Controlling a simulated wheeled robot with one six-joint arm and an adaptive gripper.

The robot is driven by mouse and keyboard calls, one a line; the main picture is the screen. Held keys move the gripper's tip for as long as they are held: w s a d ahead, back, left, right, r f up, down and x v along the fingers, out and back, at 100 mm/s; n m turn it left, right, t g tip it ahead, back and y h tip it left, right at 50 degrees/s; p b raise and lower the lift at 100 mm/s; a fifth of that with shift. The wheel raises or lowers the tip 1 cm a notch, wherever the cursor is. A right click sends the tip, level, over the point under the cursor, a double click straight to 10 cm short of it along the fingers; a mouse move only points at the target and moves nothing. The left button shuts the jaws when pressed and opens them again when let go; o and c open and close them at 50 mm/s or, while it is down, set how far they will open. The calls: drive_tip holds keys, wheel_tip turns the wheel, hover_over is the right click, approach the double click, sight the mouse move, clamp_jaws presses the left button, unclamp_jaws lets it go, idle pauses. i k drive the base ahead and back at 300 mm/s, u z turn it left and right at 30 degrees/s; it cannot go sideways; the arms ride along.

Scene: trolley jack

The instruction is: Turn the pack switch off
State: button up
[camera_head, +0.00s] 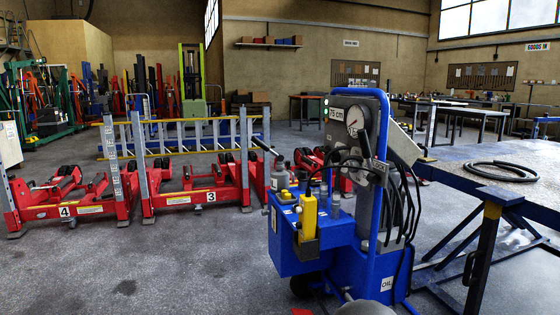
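The blue hydraulic pack (345,262) stands upright on the floor right of centre, with a white OIL label low on its right side. Its upper panel (349,106) carries a round dial gauge (354,117), a small display (336,113) whose text I cannot read surely, and small green lights (326,107) at its left edge. A lever with a black grip (265,146) slants up to the left. A yellow upright part (309,214) sits at the front. I cannot make out which part is the switch or how it is set.
A steel workbench (470,165) with a coiled black hose (500,171) stands close on the right. Red trolley jacks (190,190) stand in a row at left. A blue tubular frame (383,170) and hanging black hoses flank the pack. The floor at front left is clear.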

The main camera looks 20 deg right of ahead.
sight(326, 152)
drive_tip(key=u, duration=0.5)
drive_tip(key=i, duration=1.7)
drive_tip(key=z, duration=0.75)
